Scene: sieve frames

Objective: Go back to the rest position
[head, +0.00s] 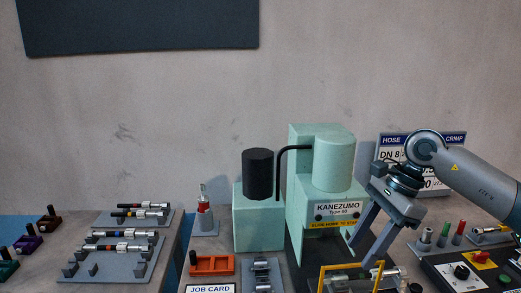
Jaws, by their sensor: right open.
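My right gripper (362,252) is open, with nothing seen between its fingers. It points down and to the left, in front of the right side of the pale green KANEZUMO machine (300,190). Its fingertips are just above and behind a yellow frame (343,268) at the bottom edge; I cannot tell whether they touch anything. My right arm (475,177) comes in from the right. My left gripper is not in view.
A control box (450,271) with knobs stands at the lower right, with small fittings behind it. A HOSE CRIMP sign (395,139) stands behind my gripper. Racks (147,262) with hose pieces and an orange block (212,266) lie left. Space above the machine is clear.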

